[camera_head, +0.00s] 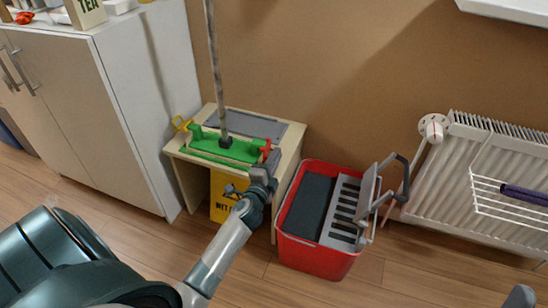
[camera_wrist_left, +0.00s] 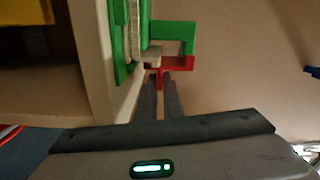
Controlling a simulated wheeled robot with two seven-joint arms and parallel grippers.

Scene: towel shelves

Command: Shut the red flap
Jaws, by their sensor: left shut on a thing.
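The red flap (camera_head: 266,147) is at the right end of a green mop holder (camera_head: 228,149) lying on a small light wooden table. In the left wrist view the red flap (camera_wrist_left: 180,64) stands out from the end of the green holder (camera_wrist_left: 172,30). My left gripper (camera_head: 267,162) reaches the flap from the front. Its two fingers (camera_wrist_left: 160,82) are close together with a narrow red part of the flap between their tips. The fingers partly hide the flap in the head view. My right gripper is not clearly visible.
A grey pole (camera_head: 214,70) rises from the holder, with a yellow flap (camera_head: 181,123) at its left end. The wooden table (camera_head: 288,150) has a yellow sign (camera_head: 222,196) beneath. A red bucket (camera_head: 318,262) with a wringer stands right of it. A white cabinet (camera_head: 120,110) is left.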

